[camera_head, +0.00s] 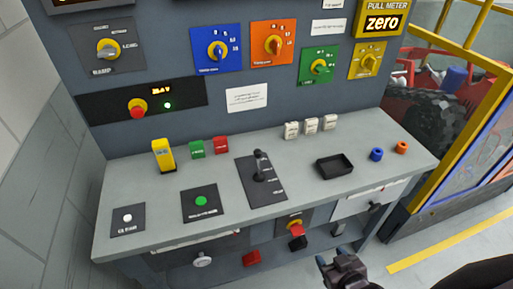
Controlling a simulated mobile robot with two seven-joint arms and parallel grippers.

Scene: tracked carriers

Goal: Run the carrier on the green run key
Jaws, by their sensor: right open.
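A green block with a pale label (197,149) stands at the back left of the grey console top, beside a red block (221,145). I cannot read their labels. A round green button (201,201) sits on a black plate nearer the front. A carrier with red bodywork and a dark track or wheel (432,107) shows partly at the right, behind a yellow frame. My right gripper (338,259) is open and empty at the bottom, in front of the console's front edge, well apart from the green block and green button. My left gripper is not in view.
A lever (259,166) stands mid-console, near a black tray (334,167). A yellow block (163,155), several white blocks and blue and orange rings stand on top. The upright panel (180,110) carries dials and a red stop knob (138,108). Red parts and knobs line the front.

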